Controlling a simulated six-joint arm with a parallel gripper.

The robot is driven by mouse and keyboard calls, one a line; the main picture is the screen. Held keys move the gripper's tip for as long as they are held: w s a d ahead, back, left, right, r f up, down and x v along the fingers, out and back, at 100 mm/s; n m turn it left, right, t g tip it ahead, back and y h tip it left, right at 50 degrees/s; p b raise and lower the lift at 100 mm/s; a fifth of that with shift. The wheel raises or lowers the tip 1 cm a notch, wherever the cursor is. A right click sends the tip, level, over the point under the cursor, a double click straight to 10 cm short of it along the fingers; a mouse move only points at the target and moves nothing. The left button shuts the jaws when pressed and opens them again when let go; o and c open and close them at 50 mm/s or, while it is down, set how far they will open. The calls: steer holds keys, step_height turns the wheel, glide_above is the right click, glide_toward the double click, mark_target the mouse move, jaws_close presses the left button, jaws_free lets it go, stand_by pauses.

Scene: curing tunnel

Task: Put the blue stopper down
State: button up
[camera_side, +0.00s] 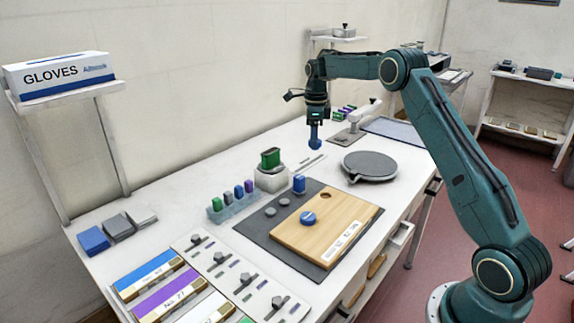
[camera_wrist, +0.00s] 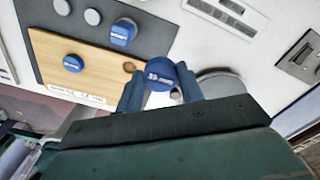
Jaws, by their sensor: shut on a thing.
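My gripper (camera_side: 315,121) is shut on a blue stopper (camera_side: 314,138) and holds it in the air above the white bench. In the wrist view the stopper's round, marked top (camera_wrist: 159,70) shows between the two blue fingers of my gripper (camera_wrist: 161,82). Another blue stopper-like piece (camera_side: 299,184) stands at the back edge of the dark mat; it also shows in the wrist view (camera_wrist: 122,32). A low blue round piece (camera_side: 308,218) sits on the wooden board (camera_side: 345,217), which has a bare round hole (camera_side: 326,196) near its far edge.
Grey discs (camera_side: 284,202) lie on the dark mat (camera_side: 256,231). A rack (camera_side: 222,211) of coloured pieces and a white block with a green-topped piece (camera_side: 270,160) stand left. A round grey plate (camera_side: 370,166) is to the right. Bare bench lies below my gripper.

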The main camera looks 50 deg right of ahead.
steer(key=shift+f, duration=6.4)
steer(key=shift+f, duration=0.15)
steer(key=o, duration=0.9)
steer(key=shift+o, duration=0.2)
step_height(320, 180, up, 12)
steer(key=shift+f, duration=0.1)
steer(key=shift+r, duration=0.3)
